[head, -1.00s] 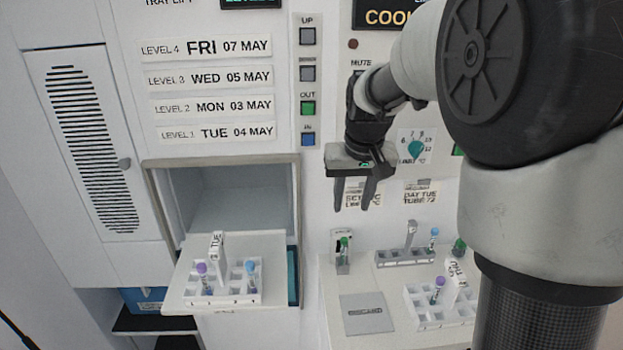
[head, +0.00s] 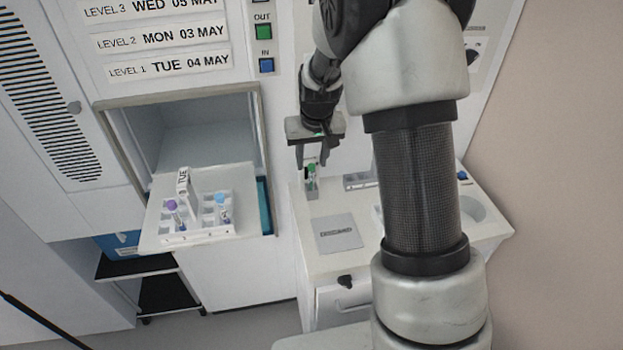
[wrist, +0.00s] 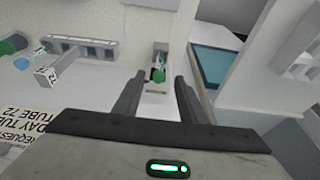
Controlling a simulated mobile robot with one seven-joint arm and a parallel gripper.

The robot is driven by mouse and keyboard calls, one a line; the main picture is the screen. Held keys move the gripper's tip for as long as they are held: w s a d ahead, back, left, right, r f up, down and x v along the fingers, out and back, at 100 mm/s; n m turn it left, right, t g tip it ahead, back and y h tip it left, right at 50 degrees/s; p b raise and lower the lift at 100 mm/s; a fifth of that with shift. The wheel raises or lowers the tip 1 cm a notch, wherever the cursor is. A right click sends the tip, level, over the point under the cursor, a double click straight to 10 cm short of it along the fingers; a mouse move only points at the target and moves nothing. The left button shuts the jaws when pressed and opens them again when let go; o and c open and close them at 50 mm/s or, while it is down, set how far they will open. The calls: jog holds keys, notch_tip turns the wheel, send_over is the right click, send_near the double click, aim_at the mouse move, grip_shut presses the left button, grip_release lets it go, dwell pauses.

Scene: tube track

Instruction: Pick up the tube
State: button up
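A green-capped tube (head: 311,170) stands in a small grey holder (head: 312,190) at the back left of the white counter. In the wrist view the green cap (wrist: 158,75) shows between and beyond the fingertips. My gripper (head: 312,162) is just above this tube, pointing down. In the wrist view my gripper (wrist: 160,77) is open, with a clear gap between its fingers and nothing held. A purple-capped tube (head: 172,206) and a blue-capped tube (head: 220,199) stand in the tray rack at the left.
The white rack (head: 203,236) with its TUE tag rests on a shelf pulled out of the wall opening. A grey square plate (head: 338,234) lies on the counter in front of the holder. My arm hides much of the counter's right side. The wrist view shows a grey rack (wrist: 85,42) at left.

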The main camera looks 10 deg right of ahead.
jog(key=x, duration=0.4)
jog(key=shift+w+d, duration=0.1)
jog(key=shift+w, duration=0.1)
grip_shut()
notch_tip(320, 180, up, 18)
dwell(0.6)
jog(key=m+h+b, duration=0.2)
jog(key=m+b, duration=0.3)
jog(key=m, duration=0.1)
send_over(312, 165)
notch_tip(312, 165, down, 9)
jog(key=shift+f, duration=0.1)
jog(key=shift+f+b, duration=1.8)
jog(key=shift+f, duration=0.4)
